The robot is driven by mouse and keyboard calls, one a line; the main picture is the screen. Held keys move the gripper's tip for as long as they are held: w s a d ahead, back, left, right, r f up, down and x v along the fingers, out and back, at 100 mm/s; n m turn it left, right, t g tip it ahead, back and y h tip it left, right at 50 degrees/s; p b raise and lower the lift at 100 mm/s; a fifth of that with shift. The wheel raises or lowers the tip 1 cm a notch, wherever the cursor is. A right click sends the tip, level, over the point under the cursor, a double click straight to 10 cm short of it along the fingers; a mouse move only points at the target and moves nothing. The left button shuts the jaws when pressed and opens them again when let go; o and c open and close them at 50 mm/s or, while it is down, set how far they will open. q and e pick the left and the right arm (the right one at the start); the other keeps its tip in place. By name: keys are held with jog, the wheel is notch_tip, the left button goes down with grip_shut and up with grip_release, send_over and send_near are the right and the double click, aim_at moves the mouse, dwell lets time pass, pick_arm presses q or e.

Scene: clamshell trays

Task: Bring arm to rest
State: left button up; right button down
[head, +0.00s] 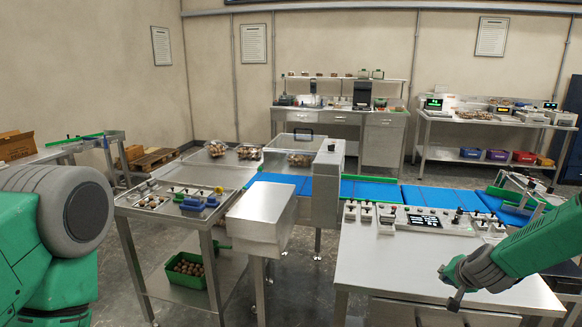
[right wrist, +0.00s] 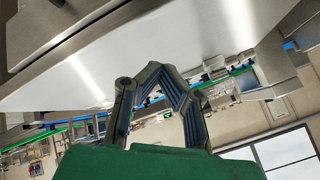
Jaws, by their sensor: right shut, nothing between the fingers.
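My right arm (head: 535,242) comes in from the right in the head view, green with a grey wrist. Its right gripper (head: 449,286) is over the front part of the right steel table (head: 400,258), empty and shut. The right wrist view shows its dark jointed fingers (right wrist: 155,95) with no object held, and the pale tabletop (right wrist: 170,50) beyond them. I cannot tell the exact gap between the gripper and the table. On the left of the head view only a green and grey part of my left arm (head: 70,220) shows; its gripper is out of view.
A blue conveyor (head: 370,190) runs behind the tables, through a steel housing (head: 327,185). A control panel (head: 424,220) sits at the right table's back edge. A left steel table (head: 150,212) holds small tools, with a green crate (head: 187,268) below. The right table's middle is bare.

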jog(key=s+a+f+n+g+b, duration=0.25)
jog(key=s+a+f, duration=0.25)
jog(key=s+f, duration=0.35)
jog(key=s+a+f+n+g+b, duration=0.1)
jog(key=s+a+f+n+b, duration=0.15)
jog(key=s+a+f, duration=0.45)
jog(key=s+f+n+g+b, duration=0.2)
jog(key=s+f, duration=0.1)
jog(key=s, duration=1.2)
jog(key=s+f+n+g+y+b, duration=0.1)
jog(key=s+f+n+g+b, duration=0.1)
jog(key=s, duration=1.3)
jog(key=shift+s+a+f+n, duration=0.25)
jog(key=shift+s+f+n, duration=0.05)
jog(key=shift+f+n, duration=0.4)
jog(key=shift+r+g, duration=0.1)
jog(key=shift+g, duration=0.15)
